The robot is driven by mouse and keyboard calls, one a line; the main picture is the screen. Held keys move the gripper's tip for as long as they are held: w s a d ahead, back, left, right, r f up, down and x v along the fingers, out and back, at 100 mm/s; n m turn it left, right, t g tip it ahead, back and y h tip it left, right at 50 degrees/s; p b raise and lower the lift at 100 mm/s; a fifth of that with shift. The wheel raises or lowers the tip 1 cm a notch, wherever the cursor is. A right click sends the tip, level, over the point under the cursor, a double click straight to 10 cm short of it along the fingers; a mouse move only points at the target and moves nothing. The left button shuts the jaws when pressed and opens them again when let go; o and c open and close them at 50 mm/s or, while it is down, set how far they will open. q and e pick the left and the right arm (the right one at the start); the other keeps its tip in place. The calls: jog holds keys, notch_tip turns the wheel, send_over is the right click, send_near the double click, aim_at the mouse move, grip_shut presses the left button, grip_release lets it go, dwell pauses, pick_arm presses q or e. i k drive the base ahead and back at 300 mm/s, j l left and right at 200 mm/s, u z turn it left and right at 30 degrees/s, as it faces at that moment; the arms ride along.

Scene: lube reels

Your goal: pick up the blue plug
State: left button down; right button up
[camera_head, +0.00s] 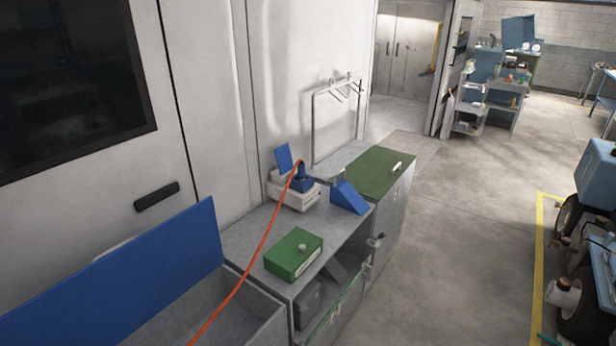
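A small blue plug-like piece (302,182) sits at a white box (294,197) on the grey cabinet top. An orange cable (262,246) runs from this blue piece down to the bottom edge of the picture. A raised blue flap (284,158) stands at the back of the white box. Whether the blue piece is seated in the box or only rests on it is too small to tell. Neither of my grippers is in view.
A green box (294,254) and a blue wedge-shaped block (348,198) stand on the cabinet top (246,232). A grey bin with an open blue lid (130,280) is at the front left. A green-topped cabinet (372,172) stands behind. The floor (460,250) right of the cabinets is clear.

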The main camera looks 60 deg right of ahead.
aim_at(302, 176)
jog(key=z, duration=1.85)
jog(key=u, duration=0.45)
jog(key=i+l+u, duration=0.15)
jog(key=u, duration=0.2)
jog(key=i+l+u, duration=0.1)
jog(key=l+u, duration=0.55)
jog(key=i+l+u, duration=0.1)
jog(key=l, duration=0.65)
jog(key=i+l+u, duration=0.1)
jog(key=l, duration=0.6)
